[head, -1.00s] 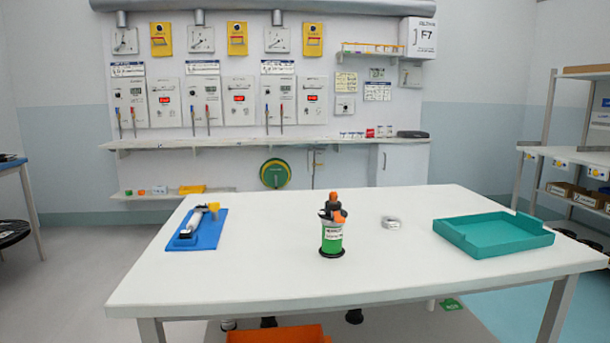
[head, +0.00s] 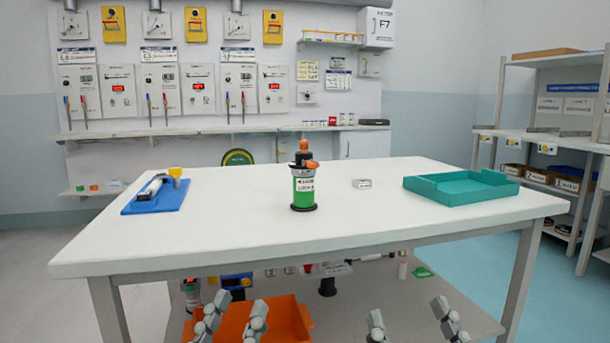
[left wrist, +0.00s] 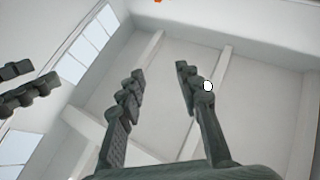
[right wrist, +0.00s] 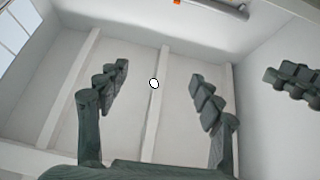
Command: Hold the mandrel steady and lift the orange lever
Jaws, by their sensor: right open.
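An upright green and black cylindrical unit (head: 304,190) with a white label stands near the middle of the white table. An orange lever (head: 312,164) sticks out sideways near its top, below an orange knob (head: 304,147). I cannot tell which part is the mandrel. My left gripper (head: 236,310) and my right gripper (head: 411,312) are low in front of the table's near edge, well apart from the unit. Both are open and empty. The left wrist view shows the left fingers (left wrist: 159,70) apart; the right wrist view shows the right fingers (right wrist: 160,72) wider apart.
The white table (head: 240,225) holds a blue stand (head: 155,197) at left, a small grey ring (head: 362,183) and a teal tray (head: 462,187) at right. An orange bin (head: 285,322) sits on the shelf below. The tabletop around the unit is clear.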

